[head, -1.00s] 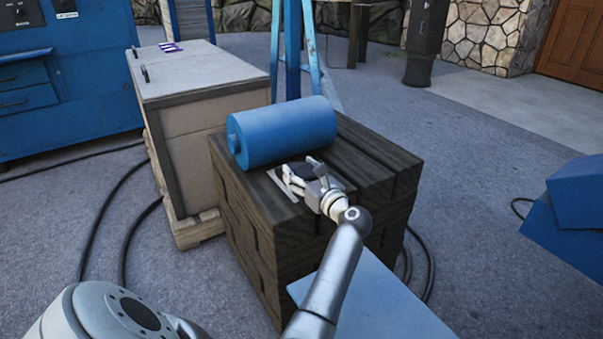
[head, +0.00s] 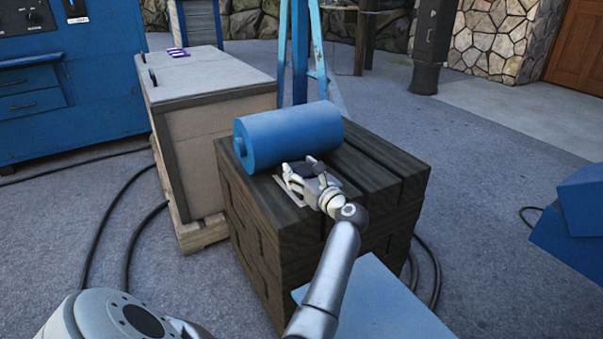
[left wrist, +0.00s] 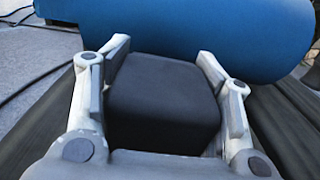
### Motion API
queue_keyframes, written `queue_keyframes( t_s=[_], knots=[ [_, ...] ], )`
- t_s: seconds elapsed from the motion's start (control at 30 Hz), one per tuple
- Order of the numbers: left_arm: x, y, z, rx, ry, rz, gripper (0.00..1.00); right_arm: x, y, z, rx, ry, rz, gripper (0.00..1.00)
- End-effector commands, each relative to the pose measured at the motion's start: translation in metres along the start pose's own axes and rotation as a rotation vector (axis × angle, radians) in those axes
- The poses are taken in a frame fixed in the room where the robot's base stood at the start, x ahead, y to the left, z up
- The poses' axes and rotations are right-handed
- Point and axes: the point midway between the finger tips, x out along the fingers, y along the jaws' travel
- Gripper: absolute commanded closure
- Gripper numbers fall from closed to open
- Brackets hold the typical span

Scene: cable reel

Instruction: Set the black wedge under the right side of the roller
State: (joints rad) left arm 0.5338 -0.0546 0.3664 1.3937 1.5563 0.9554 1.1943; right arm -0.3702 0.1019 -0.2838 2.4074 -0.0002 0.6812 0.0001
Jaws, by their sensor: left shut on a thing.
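The blue roller (head: 290,134) lies on its side on top of a dark wooden block (head: 375,172). My left gripper (head: 298,168) is low over the block, at the near side of the roller. It is shut on the black wedge (left wrist: 163,105), which sits between its two fingers in the left wrist view. There the roller (left wrist: 205,35) is right beyond the wedge. The wedge's far edge is close to the roller; I cannot tell whether they touch. In the head view my gripper mostly hides the wedge. My right gripper is not in view.
A pale flat patch (head: 290,188) lies on the block beside my gripper. A beige crate (head: 205,75) stands close on the left. A blue stand (head: 300,60) rises behind the roller. Black cables (head: 100,235) lie on the floor. Blue shapes (head: 580,215) stand at the right.

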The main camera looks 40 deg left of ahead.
Motion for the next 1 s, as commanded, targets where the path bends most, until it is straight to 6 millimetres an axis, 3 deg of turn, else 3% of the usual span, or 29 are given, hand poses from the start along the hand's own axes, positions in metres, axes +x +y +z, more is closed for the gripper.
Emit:
queue_keyframes(
  t_s=[0.17,0.2,0.4,0.77,1.0],
  knots=[
    [0.000,0.000,0.003,-0.002,-0.005,0.000,0.87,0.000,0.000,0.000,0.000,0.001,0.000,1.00],
    [0.000,0.000,0.003,-0.002,-0.005,0.000,0.41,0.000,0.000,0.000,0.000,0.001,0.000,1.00],
    [0.000,0.000,0.002,-0.001,-0.003,0.000,0.18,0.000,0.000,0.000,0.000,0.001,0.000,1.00],
    [0.000,0.000,0.001,0.000,0.002,0.000,0.18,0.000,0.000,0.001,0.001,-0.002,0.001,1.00],
    [0.000,-0.001,0.039,-0.007,-0.001,0.000,0.18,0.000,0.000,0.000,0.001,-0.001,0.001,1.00]
  ],
)
